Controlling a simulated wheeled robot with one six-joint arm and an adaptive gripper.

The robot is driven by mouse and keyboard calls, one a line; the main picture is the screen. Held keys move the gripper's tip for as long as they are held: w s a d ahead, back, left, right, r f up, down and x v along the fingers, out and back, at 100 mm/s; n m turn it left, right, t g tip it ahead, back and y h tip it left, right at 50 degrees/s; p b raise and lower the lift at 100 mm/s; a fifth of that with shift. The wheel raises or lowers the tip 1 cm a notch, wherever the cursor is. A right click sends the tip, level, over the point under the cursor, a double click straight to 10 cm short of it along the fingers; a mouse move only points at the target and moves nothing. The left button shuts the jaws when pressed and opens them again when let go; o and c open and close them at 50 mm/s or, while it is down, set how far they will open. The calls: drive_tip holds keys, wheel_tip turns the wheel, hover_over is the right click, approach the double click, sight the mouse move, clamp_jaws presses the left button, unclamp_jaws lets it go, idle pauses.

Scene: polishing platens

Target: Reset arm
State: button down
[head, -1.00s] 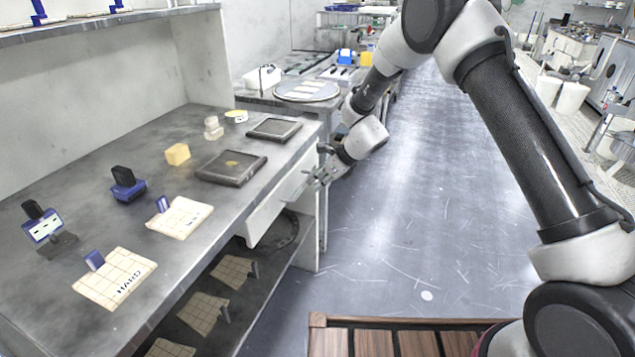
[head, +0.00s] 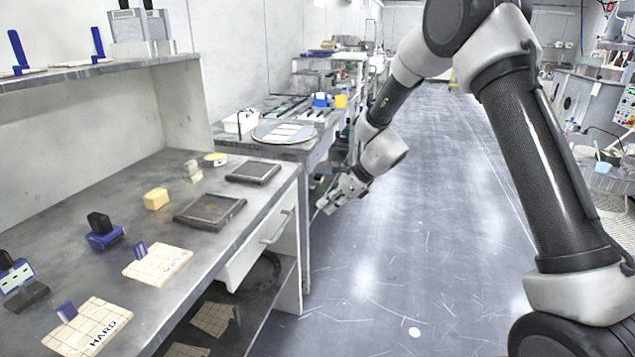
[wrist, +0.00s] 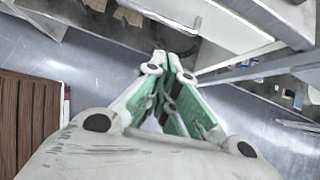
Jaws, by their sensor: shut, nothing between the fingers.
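My gripper (head: 335,197) hangs over the aisle floor, to the right of the workbench, with its fingers together and nothing between them. The wrist view also shows my gripper (wrist: 173,60), its green-lined fingers meeting at the tips. In the head view the fingers point down and left, apart from the bench front. My arm bends from the right side of the head view across to the gripper.
The workbench (head: 75,222) at left holds two dark square plates, a yellow block (head: 156,199), and tiled pads marked HARD (head: 85,328) and SOFT (head: 158,264). A drawer front (head: 262,250) with a handle faces the aisle. The floor (head: 440,220) is clear.

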drive_tip(key=s+d+n+g+h, duration=0.2)
drive_tip(key=s+d+n+g, duration=0.1)
drive_tip(key=s+d+n, duration=0.55)
drive_tip(key=s+d+r+n+t+h, duration=0.2)
drive_tip(key=s+d+r+n, duration=0.4)
drive_tip(key=s+d+r, duration=0.5)
drive_tip(key=s+d+r+n+t+h, duration=0.3)
drive_tip(key=s+d+r+n, duration=0.3)
drive_tip(key=s+d+r, duration=0.5)
drive_tip(key=s+d, duration=0.1)
drive_tip(key=s, duration=0.4)
drive_tip(key=shift+s+d+r, duration=0.3)
drive_tip(key=shift+s+r, duration=0.05)
